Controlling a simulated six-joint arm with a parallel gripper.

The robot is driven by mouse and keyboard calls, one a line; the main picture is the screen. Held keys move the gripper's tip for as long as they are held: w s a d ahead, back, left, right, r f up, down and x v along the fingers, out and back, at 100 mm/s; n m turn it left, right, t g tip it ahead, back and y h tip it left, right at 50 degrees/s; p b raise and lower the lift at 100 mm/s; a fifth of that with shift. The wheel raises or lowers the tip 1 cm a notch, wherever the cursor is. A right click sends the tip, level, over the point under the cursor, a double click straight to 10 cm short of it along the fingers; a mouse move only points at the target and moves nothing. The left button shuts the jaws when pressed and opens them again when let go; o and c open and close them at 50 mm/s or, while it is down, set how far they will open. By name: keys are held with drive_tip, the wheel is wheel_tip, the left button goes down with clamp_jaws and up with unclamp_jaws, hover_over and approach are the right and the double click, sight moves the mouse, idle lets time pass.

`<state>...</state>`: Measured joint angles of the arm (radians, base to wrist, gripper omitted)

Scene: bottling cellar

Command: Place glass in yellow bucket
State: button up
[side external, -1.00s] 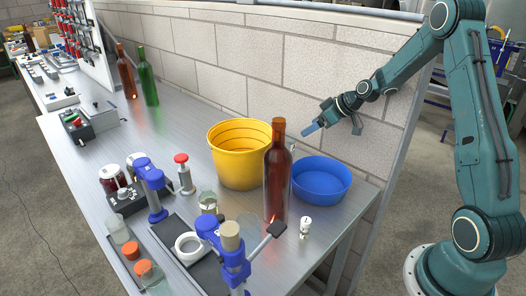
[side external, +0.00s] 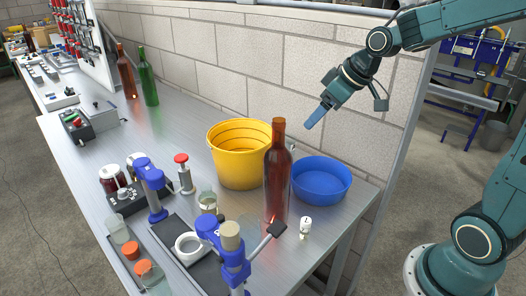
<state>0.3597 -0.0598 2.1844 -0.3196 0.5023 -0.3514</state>
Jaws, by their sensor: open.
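The yellow bucket (side external: 240,172) stands on the metal bench near the block wall, and its visible inside looks empty. A clear glass (side external: 208,203) stands on the bench in front of the bucket, partly crowded by nearby tools. Another clear glass (side external: 118,230) stands at the lower left beside orange-topped items. I cannot tell which glass is meant. My gripper (side external: 315,118) is in the air above and behind the blue basin, to the right of the bucket, pointing down and left. It holds nothing visible; the gap between its blue fingers is hard to make out.
A tall brown bottle (side external: 278,185) stands between the bucket and the blue basin (side external: 321,182). Blue clamp devices (side external: 233,262) and a red-topped tool (side external: 184,173) crowd the front.

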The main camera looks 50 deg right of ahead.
drive_tip(key=s+a+r+m, duration=0.1)
drive_tip(key=s+a, duration=0.2)
drive_tip(key=s, duration=0.7)
drive_tip(key=s+a+r+m+h, duration=0.1)
drive_tip(key=s+a, duration=0.2)
drive_tip(key=s, duration=0.7)
drive_tip(key=shift+a+r+m+g, duration=0.15)
drive_tip(key=shift+r+m+g, duration=0.05)
drive_tip(key=shift+m+g, duration=0.1)
drive_tip(key=shift+o, duration=0.4)
